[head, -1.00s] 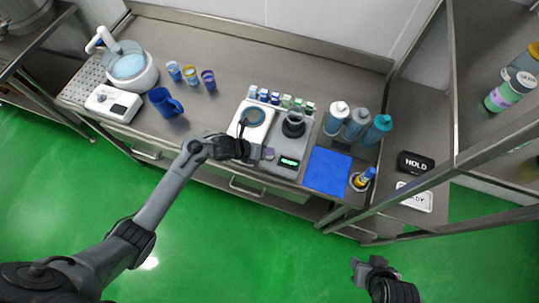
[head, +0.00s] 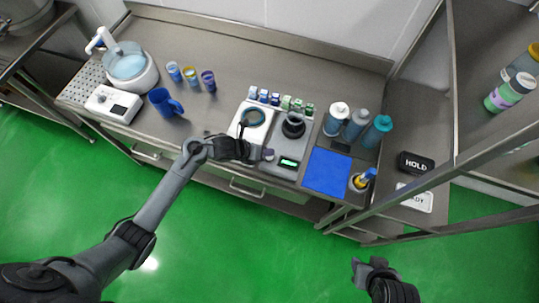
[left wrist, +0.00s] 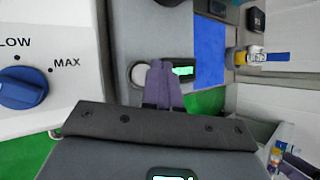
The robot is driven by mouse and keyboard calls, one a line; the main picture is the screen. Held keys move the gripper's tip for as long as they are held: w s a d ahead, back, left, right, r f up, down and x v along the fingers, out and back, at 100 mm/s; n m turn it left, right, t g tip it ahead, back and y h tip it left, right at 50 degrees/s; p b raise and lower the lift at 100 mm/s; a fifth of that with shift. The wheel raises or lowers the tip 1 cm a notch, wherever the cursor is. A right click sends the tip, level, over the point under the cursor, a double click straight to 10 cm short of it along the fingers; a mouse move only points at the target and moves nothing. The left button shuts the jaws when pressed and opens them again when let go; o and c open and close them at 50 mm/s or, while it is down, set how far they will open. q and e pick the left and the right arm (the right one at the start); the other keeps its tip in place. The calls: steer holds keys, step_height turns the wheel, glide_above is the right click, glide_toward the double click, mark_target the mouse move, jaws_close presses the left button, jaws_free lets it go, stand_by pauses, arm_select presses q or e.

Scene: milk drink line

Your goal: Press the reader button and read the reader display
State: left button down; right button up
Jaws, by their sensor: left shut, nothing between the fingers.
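The reader is a grey unit (head: 281,150) at the front of the steel counter, with a small green-lit display (head: 289,162) on its front edge. The display also shows in the left wrist view (left wrist: 183,71), where its characters are too small to read. A round pale button (left wrist: 138,74) sits left of the display there, partly covered by my fingers. My left gripper (head: 262,154) is shut and empty over the reader's front left; its purple fingers (left wrist: 163,84) are beside the button. I cannot tell whether they touch it. My right gripper (head: 367,267) appears open and empty, away from the counter.
A white hot plate (head: 252,122) with a blue knob (left wrist: 22,89) stands left of the reader. Small vials (head: 286,102) stand behind. A blue mat (head: 327,170) and several bottles (head: 356,124) are to the right. A blue mug (head: 165,102) stands further left.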

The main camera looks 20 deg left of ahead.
arm_select(q)
steer(key=shift+f, duration=0.15)
stand_by(0.8)
steer(key=shift+f+b, duration=0.25)
steer(key=shift+b, duration=0.2)
steer(key=shift+f+b, duration=0.3)
steer(key=shift+b, duration=0.05)
stand_by(0.3)
steer(key=shift+f, duration=0.25)
steer(key=shift+r, duration=0.2)
stand_by(0.4)
steer(key=shift+r+p, duration=0.35)
steer(key=shift+r, duration=0.35)
steer(key=shift+r+p, duration=1.85)
steer(key=shift+r, duration=0.7)
